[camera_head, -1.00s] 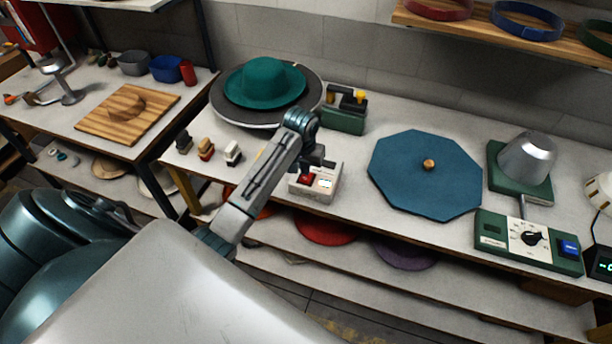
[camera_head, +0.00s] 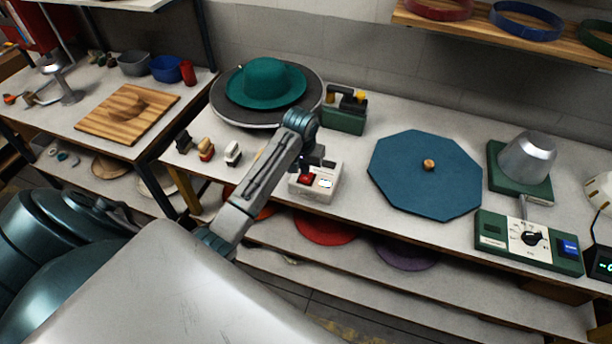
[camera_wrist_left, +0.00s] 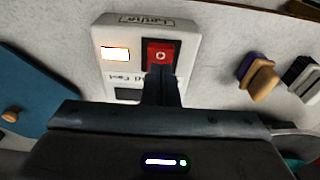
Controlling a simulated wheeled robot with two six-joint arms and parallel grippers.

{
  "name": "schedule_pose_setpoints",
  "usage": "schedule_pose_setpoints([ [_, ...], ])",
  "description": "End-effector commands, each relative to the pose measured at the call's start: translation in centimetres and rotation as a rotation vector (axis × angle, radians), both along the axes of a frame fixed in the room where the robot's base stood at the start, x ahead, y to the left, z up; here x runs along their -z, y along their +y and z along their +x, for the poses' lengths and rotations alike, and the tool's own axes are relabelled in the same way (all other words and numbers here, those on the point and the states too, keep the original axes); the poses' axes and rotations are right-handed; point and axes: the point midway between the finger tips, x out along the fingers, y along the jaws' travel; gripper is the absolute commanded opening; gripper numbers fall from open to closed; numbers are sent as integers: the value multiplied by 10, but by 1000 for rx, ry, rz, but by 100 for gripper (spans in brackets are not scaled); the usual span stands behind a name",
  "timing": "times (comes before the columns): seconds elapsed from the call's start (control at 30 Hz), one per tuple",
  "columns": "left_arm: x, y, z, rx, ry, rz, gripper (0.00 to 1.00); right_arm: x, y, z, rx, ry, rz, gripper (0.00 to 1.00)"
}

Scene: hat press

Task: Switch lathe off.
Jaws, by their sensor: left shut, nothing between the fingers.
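The lathe switch box (camera_head: 327,187) is a small white box at the front of the bench, with a red switch (camera_head: 306,180) and a lit window beside it. In the left wrist view, the red rocker switch (camera_wrist_left: 161,54) shows a white O, and the window (camera_wrist_left: 115,54) glows white-orange. My left gripper (camera_wrist_left: 160,73) is shut and empty, its fingertips over the lower part of the red switch. They hide that part, and I cannot tell whether they touch it. The green hat (camera_head: 265,85) sits on the round dark plate (camera_head: 232,116) behind. My right gripper is not in view.
Small stamp-like blocks (camera_head: 206,149) stand left of the box, also in the left wrist view (camera_wrist_left: 260,78). A blue octagonal board (camera_head: 415,185) lies right, beyond clear bench.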

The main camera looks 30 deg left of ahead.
Motion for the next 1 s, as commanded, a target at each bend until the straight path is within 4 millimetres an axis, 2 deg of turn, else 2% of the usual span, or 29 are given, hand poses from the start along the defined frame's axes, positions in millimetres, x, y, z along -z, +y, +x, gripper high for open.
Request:
schedule_pose_setpoints([
  [1.0, 9, 0, 0, 0, 0, 0, 0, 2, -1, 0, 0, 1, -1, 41],
])
